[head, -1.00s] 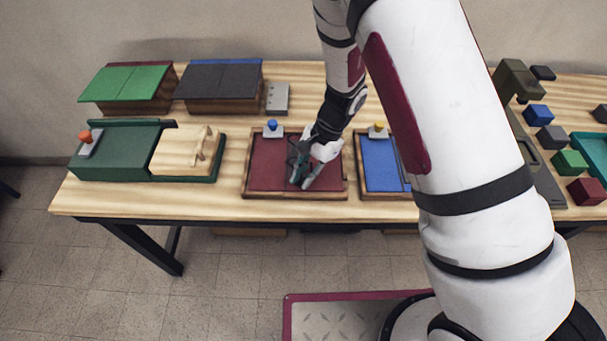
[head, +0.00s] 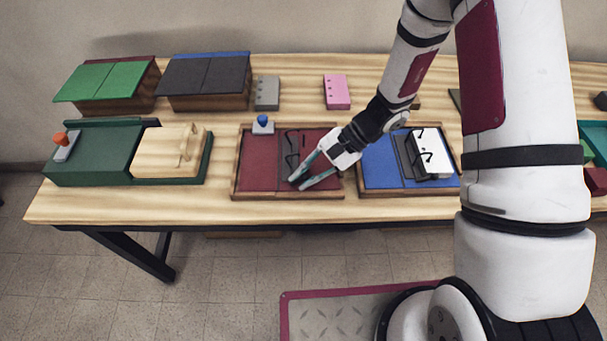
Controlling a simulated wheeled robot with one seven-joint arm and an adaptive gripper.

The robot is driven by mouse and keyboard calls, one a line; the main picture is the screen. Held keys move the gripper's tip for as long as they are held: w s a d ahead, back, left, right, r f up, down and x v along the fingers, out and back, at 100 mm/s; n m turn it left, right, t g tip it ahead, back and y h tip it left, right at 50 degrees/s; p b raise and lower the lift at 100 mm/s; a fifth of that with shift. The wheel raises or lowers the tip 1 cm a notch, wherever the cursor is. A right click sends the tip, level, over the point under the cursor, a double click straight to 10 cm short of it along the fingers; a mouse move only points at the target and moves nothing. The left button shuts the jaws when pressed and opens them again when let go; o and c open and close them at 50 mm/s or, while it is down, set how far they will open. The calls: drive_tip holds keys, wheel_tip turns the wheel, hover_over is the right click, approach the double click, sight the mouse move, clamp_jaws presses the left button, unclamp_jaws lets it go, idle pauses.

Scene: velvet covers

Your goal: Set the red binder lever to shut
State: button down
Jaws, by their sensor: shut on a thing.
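The red binder (head: 258,165) lies open in a wooden tray on the table, left of the blue one. Its dark metal ring mechanism (head: 291,150) stands on the right half, with black curved rings showing. My gripper (head: 297,184) reaches in from the right, its fingers low over the near end of the mechanism. The fingers are closed on the red binder lever, which they mostly hide. I cannot make out the lever's exact angle or whether the rings fully meet.
The blue binder (head: 381,164) with white punched paper (head: 430,160) lies close on the right. A blue-knobbed grey block (head: 263,126) stands behind the red binder. A green case with a wooden block (head: 168,152) is at left. Grey (head: 266,93) and pink (head: 337,91) pieces lie behind.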

drive_tip(key=shift+s+f, duration=0.1)
idle(0.3)
drive_tip(key=c, duration=1.5)
unclamp_jaws()
drive_tip(key=shift+c, duration=0.2)
drive_tip(key=shift+d, duration=0.1)
drive_tip(key=v, duration=1.2)
drive_tip(key=shift+f, duration=0.1)
